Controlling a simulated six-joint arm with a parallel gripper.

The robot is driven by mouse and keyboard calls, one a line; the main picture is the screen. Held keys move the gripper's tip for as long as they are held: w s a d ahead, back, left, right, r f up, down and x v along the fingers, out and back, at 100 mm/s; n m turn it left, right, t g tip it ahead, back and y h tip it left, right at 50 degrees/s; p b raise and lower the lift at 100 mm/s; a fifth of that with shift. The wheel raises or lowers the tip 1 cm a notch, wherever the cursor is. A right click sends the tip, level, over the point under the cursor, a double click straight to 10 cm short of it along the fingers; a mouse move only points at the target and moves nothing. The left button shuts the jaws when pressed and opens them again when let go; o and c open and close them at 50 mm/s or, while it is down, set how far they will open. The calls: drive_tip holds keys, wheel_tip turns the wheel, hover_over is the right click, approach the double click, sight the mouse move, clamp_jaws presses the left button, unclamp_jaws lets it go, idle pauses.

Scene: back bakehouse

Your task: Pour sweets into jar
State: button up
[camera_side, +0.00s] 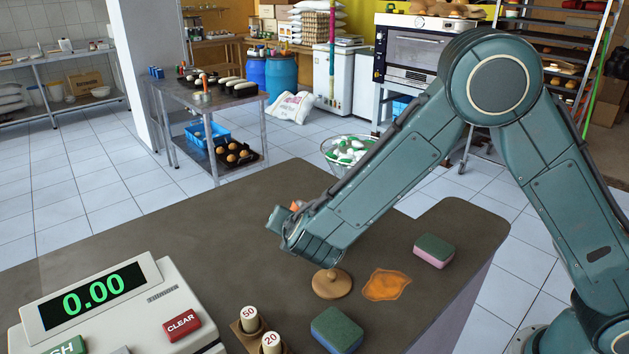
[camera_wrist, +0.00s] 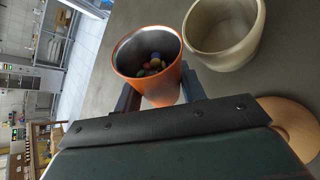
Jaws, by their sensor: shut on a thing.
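In the wrist view, my gripper (camera_wrist: 160,92) is shut on an orange metal cup (camera_wrist: 150,90), one finger on each side. Several coloured sweets (camera_wrist: 154,64) lie inside the cup. A beige jar (camera_wrist: 222,57) with an open mouth stands on the counter close beside the cup; its inside looks empty where I can see it. A round wooden lid (camera_wrist: 290,125) lies at the right of that view. In the side view the lid (camera_side: 332,286) lies knob up below my wrist. Only a sliver of the orange cup (camera_side: 295,205) shows there, and my arm hides the jar.
A scale (camera_side: 110,310) reading 0.00 stands at the front left of the counter (camera_side: 220,225). Weights marked 50 (camera_side: 249,320) and 20 (camera_side: 270,343), a blue-green sponge (camera_side: 337,331), an orange patch (camera_side: 387,285) and a green-pink sponge (camera_side: 434,251) are near the lid.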

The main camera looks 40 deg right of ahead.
sight(306, 205)
drive_tip(key=r, duration=0.3)
drive_tip(key=shift+s+d+r+y, duration=0.1)
drive_tip(key=shift+d+r+y, duration=0.1)
drive_tip(key=shift+d+y, duration=0.15)
drive_tip(key=shift+d+r+m+y, duration=0.1)
drive_tip(key=shift+r+m+y, duration=0.1)
drive_tip(key=shift+m+y, duration=0.35)
drive_tip(key=shift+f, duration=0.1)
drive_tip(key=shift+f+m+t+y, duration=0.3)
drive_tip(key=shift+f+m+y, duration=0.25)
drive_tip(key=shift+f, duration=0.4)
drive_tip(key=shift+f+m+y, duration=0.3)
drive_tip(key=shift+m+y, duration=0.1)
drive_tip(key=shift+y, duration=0.25)
drive_tip(key=shift+r+m+t+y, duration=0.35)
drive_tip(key=shift+m+t+y, duration=0.05)
drive_tip(key=shift+r, duration=0.1)
drive_tip(key=shift+s+d+r+m+t+y, duration=0.1)
drive_tip(key=shift+d+r+m+t+y, duration=0.25)
drive_tip(key=shift+d+m+y, duration=0.2)
drive_tip(key=shift+s+d+r+m+t+y+p, duration=0.1)
drive_tip(key=shift+d+r+m+t+y+p, duration=0.15)
drive_tip(key=shift+r+m+y+p, duration=0.4)
drive_tip(key=shift+s+d+r+m+t+y+p, duration=0.15)
drive_tip(key=shift+r+m+t+y+p, duration=0.25)
drive_tip(key=shift+y, duration=0.4)
idle(2.6)
